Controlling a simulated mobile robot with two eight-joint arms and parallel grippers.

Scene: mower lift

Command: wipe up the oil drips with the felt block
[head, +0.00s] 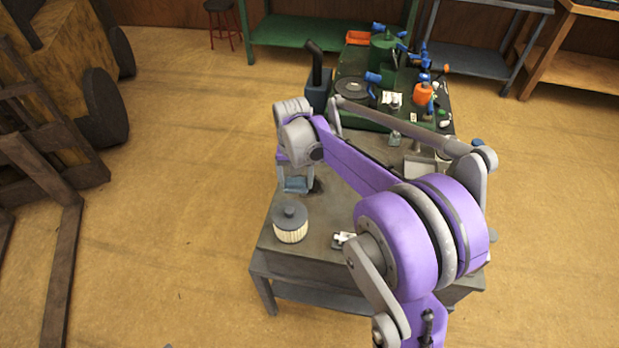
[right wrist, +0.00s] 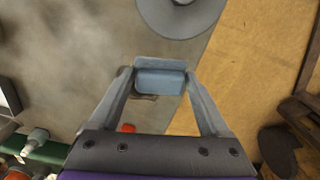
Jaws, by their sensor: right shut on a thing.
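My right gripper (head: 296,184) reaches down over the left edge of the grey worktable (head: 338,208). It is shut on a blue-grey felt block (right wrist: 160,80), which sits between the two fingers in the right wrist view. The block also shows in the head view (head: 295,185). I cannot tell whether it touches the tabletop. A dark oil spot (head: 317,187) lies on the table just right of the gripper. In the right wrist view, a brownish dark patch (right wrist: 144,97) shows beside the block. My arm hides much of the table's right side. My left gripper is not in view.
A pleated filter with a dark cap (head: 290,222) stands close in front of the gripper. A small white-and-dark part (head: 343,239) lies to its right. A green-topped bench area (head: 352,117) with bottles and tools is behind. Open floor lies left.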

